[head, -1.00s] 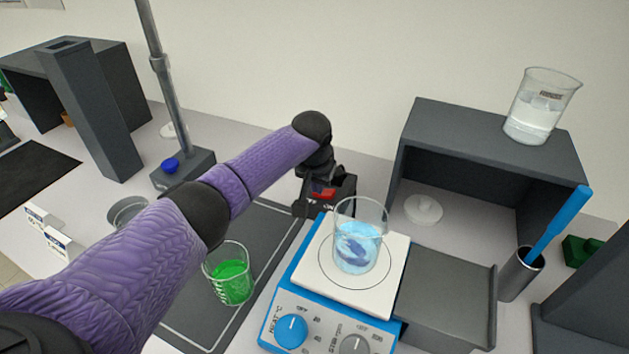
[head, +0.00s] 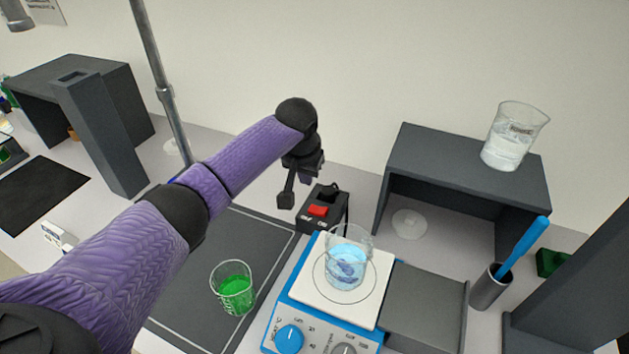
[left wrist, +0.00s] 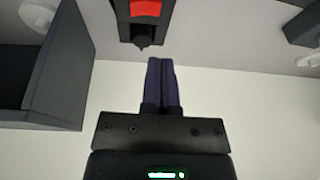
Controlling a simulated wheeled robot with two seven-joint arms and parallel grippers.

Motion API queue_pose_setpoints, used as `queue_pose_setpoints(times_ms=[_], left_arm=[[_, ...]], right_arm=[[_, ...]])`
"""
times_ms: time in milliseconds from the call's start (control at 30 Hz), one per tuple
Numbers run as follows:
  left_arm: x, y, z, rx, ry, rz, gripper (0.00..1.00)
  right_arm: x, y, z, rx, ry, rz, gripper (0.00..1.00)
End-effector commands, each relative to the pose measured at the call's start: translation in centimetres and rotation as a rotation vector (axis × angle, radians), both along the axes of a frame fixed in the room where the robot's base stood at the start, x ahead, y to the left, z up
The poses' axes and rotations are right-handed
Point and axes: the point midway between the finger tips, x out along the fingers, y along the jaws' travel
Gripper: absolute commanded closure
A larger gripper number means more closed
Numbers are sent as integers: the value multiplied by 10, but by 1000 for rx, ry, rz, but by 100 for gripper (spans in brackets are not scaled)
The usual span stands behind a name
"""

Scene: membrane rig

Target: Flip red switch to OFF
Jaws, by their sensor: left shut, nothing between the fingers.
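The red switch (head: 318,210) sits on top of a small black box (head: 325,225) behind the stirrer hotplate. In the left wrist view the red switch (left wrist: 146,8) shows at the top edge, partly cut off. My left gripper (head: 286,199) is up and to the left of the box in the head view, apart from the switch. Its two fingers (left wrist: 161,62) are together and empty in the left wrist view, pointing toward the box. Which way the switch is tipped is hard to tell. My right gripper is not in view.
The blue and white hotplate (head: 365,285) bears a beaker of blue liquid (head: 347,268), close to the box. A beaker of green liquid (head: 234,290) stands on the dark mat (head: 205,325). A dark grey shelf (head: 455,160) stands to the right, with a beaker (head: 510,145) on top.

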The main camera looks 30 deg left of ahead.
Motion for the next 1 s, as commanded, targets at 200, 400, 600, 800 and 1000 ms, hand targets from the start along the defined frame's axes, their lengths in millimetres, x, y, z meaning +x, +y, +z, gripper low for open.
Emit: queue_pose_setpoints(times_ms=[200,400,600,800,1000], left_arm=[[-10,7,32,0,-2,1,100],[-12,8,37,0,0,1,100],[-12,8,37,0,0,1,100],[-12,8,54,0,-1,1,100],[-12,8,83,0,0,0,100]], right_arm=[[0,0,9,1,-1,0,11],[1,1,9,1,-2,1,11],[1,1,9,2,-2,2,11],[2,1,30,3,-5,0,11],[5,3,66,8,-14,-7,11]])
